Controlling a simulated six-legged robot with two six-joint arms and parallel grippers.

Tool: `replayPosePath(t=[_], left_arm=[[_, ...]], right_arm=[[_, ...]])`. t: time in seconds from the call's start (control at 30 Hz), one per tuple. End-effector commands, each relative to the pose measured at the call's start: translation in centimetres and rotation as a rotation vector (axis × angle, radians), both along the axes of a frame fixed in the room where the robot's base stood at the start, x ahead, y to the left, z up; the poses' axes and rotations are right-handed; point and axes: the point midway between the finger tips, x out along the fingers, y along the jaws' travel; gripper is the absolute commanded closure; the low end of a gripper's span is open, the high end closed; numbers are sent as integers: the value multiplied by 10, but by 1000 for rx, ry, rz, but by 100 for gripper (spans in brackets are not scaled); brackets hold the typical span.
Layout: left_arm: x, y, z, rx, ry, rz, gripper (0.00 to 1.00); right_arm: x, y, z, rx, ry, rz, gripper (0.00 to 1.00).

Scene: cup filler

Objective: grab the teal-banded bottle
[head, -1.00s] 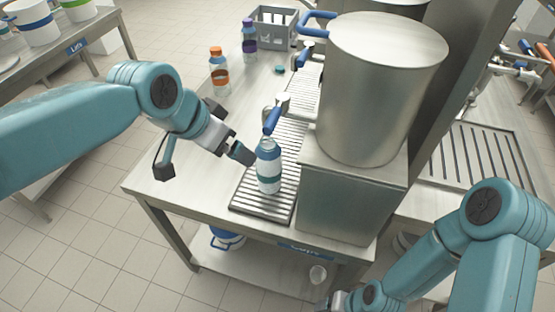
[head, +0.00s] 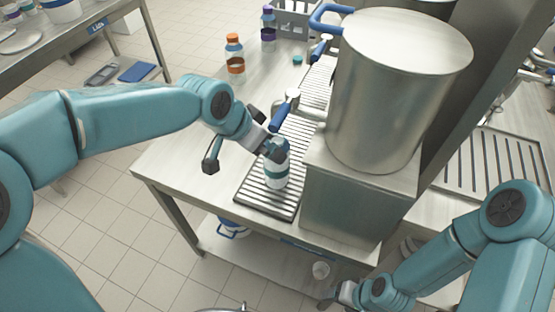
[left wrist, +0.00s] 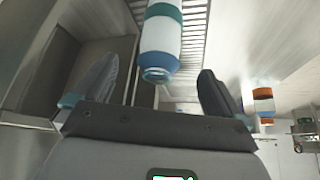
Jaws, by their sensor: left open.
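The teal-banded bottle (head: 277,172) stands upright on the slatted drip tray (head: 252,188), below the tap with the blue handle (head: 283,115). My left gripper (head: 272,147) is at the bottle's upper part and hides its top in the head view. In the left wrist view the open jaws (left wrist: 157,80) stand on either side of the bottle's blue top end (left wrist: 158,66), with gaps on both sides. The teal band (left wrist: 163,12) shows farther up the bottle. My right gripper (head: 345,293) is low at the bottom of the head view, and its jaws are unclear.
A large steel urn (head: 400,90) on a steel block stands right of the tray. An orange-capped bottle (head: 235,55), a purple-capped bottle (head: 268,25) and a grey crate (head: 297,18) are farther back. The counter left of the tray is mostly clear.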

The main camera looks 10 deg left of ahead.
Motion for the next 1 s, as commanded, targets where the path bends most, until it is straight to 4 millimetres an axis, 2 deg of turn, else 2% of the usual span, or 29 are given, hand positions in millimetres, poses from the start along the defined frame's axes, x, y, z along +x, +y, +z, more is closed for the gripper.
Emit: replayPosePath(t=[0.1, 0.27, 0.53, 0.83, 1.0], left_arm=[[7, -5, -14, 1, 2, 0, 0], [13, -9, -23, 1, 2, -1, 0], [30, -19, -60, 1, 2, -1, 0], [32, -21, -65, 0, -1, 0, 0], [32, -21, -65, 0, -1, -1, 55]], right_arm=[[0, 0, 2, 0, 0, 0, 33], [0, 0, 4, 0, 0, 0, 33], [0, 0, 14, 0, 0, 0, 33], [0, 0, 13, 0, 0, 0, 33], [0, 0, 13, 0, 0, 0, 33]])
